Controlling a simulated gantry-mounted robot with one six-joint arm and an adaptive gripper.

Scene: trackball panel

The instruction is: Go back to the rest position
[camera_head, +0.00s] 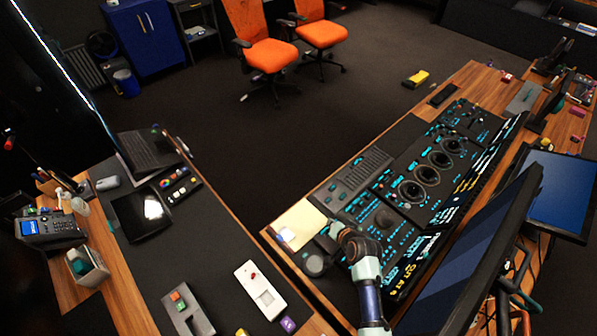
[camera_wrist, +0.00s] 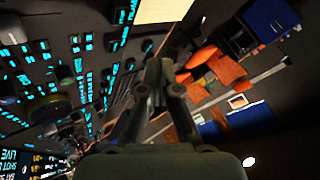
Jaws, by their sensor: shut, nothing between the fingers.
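My gripper (camera_head: 337,232) is at the near left part of the black control panel (camera_head: 352,207) in the head view. In the wrist view the fingers of my gripper (camera_wrist: 158,72) come together at their tips, with nothing seen between them. The panel's cyan-lit keys fill the left of the wrist view. I cannot tell how far the fingertips are above the panel. My wrist and forearm hide part of the panel's near side.
A large monitor (camera_head: 468,262) stands close on the right of my arm. A second desk with a laptop (camera_head: 150,152) is at left. Open floor (camera_head: 290,130) lies beyond.

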